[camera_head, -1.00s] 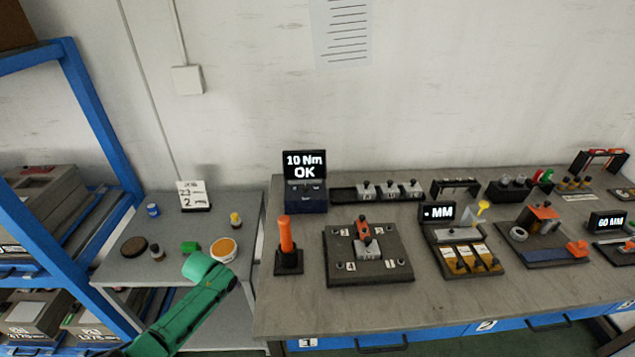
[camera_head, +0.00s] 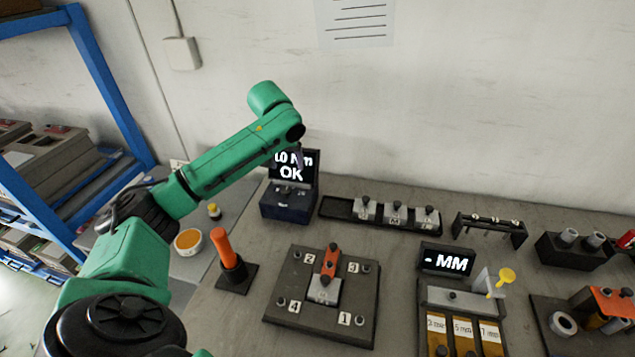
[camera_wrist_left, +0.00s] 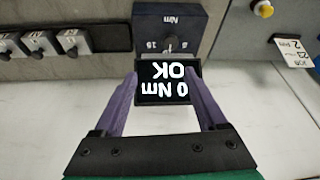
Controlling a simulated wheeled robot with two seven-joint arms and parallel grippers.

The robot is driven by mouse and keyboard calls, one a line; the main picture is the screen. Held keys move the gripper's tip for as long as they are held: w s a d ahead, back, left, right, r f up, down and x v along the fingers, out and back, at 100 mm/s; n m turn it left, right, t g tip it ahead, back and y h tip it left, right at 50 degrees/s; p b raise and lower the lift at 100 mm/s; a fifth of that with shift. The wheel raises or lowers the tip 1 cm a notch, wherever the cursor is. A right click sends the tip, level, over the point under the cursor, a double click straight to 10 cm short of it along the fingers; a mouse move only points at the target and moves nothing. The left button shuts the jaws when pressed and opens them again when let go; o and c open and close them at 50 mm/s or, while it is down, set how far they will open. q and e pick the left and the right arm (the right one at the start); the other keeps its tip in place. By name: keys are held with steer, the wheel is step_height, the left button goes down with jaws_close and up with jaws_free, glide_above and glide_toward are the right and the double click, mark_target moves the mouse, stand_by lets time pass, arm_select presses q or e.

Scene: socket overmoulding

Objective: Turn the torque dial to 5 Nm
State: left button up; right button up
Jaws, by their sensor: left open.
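My left gripper (camera_head: 300,158) is over the screen in the head view. In the left wrist view its purple fingers (camera_wrist_left: 163,78) are apart and empty, one on each side of the screen, short of the dial. My right gripper is out of view.
An orange-handled tool (camera_head: 222,247) stands upright in front of the box. A numbered plate (camera_head: 275,323) with an orange clamp lies right of it. A black tray (camera_head: 336,212) of grey blocks sits beside the box. The wall is close behind.

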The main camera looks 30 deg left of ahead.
arm_select(q)
step_height(320, 180, down, 2)
steer(key=s+a, duration=0.1)
steer(key=a, duration=0.1)
steer(key=p, duration=0.2)
glide_toward(286, 190)
steer(key=x, duration=0.5)
steer(key=shift+f, duration=0.1)
steer(key=x, duration=0.2)
steer(key=shift+w+f, duration=0.25)
steer(key=shift+w, duration=0.05)
steer(key=shift+s+a+f, duration=0.1)
steer(key=shift+f, duration=0.1)
steer(key=shift+s+a, duration=0.1)
steer(key=shift+s, duration=0.05)
steer(key=c, duration=0.3)
jaws_close()
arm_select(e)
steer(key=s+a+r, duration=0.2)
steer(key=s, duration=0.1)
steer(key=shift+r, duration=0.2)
